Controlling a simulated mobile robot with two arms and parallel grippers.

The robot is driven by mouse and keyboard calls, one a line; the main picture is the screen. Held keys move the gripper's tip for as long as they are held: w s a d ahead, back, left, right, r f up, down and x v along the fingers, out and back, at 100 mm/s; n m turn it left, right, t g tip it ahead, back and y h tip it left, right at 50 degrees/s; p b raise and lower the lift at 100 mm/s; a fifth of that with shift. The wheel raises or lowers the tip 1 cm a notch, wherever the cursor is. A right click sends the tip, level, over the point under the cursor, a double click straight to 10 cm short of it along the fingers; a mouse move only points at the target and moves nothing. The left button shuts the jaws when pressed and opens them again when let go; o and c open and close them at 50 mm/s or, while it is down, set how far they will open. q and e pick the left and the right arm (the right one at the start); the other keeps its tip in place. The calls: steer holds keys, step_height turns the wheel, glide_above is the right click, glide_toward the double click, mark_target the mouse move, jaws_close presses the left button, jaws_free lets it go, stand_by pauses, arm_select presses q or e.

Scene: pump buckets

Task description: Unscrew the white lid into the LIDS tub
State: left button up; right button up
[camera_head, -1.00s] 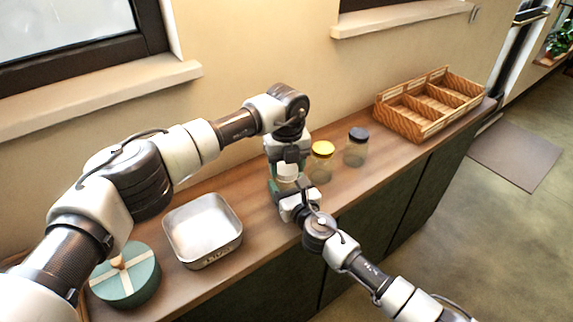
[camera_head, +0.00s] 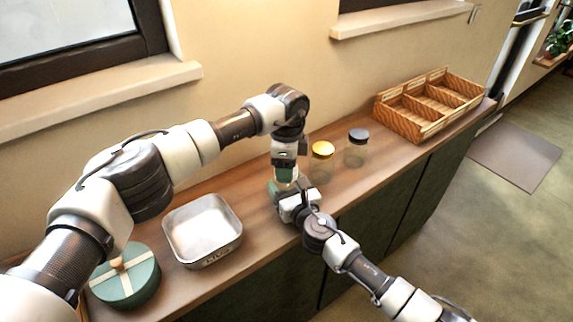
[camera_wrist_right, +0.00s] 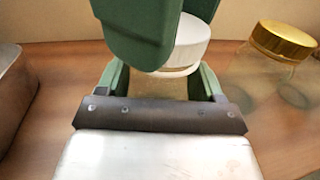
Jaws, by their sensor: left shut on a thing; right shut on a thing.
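The white lid (camera_wrist_right: 188,48) sits on top of a clear jar (camera_wrist_right: 160,86) on the counter; the head view hides most of both behind my grippers. My left gripper (camera_head: 285,180) comes down from above and is shut on the white lid. Its green fingers also show in the right wrist view (camera_wrist_right: 150,45). My right gripper (camera_head: 279,193) is low at the counter and shut on the jar body, its fingers on either side (camera_wrist_right: 160,82). The LIDS tub (camera_head: 196,260) is an open, empty metal tub to the left of the grippers.
A jar with a yellow lid (camera_head: 321,162) stands close to the right of the grippers, and one with a dark lid (camera_head: 356,148) beyond it. A wicker crate (camera_head: 425,132) is at the far right. A round green box (camera_head: 126,285) sits left of the tub.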

arm_select(q)
steer(key=shift+r, duration=0.2)
steer(key=shift+r, duration=0.9)
steer(key=shift+r, duration=2)
arm_select(e)
steer(key=o, duration=1.8)
